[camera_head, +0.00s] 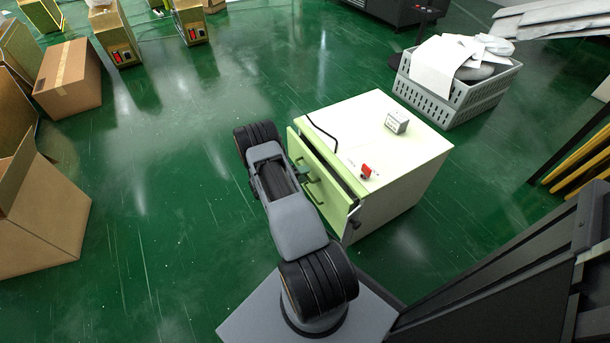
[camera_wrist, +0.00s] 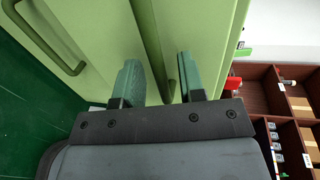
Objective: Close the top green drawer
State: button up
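A white cabinet (camera_head: 405,165) with light green drawer fronts stands in the middle of the head view. The top green drawer (camera_head: 318,165) is pulled out, with a dark gap between its front and the cabinet. In the wrist view its front (camera_wrist: 215,25) fills the upper part. My gripper (camera_head: 304,173) is at this front; in the wrist view its two green fingers (camera_wrist: 160,80) are apart. A green handle bar (camera_wrist: 155,45) runs between them, with space visible beside it. Whether a finger touches the bar cannot be told. The handle's far end is hidden.
Another handle (camera_wrist: 45,40) shows at the left of the wrist view. Brown compartments (camera_wrist: 285,110) with small items show at right. A red object (camera_head: 367,170) and a small box (camera_head: 396,122) sit on the cabinet.

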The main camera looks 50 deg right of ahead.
jog(key=shift+s+d, duration=0.1)
jog(key=shift+d, duration=0.3)
grip_shut()
dwell(0.4)
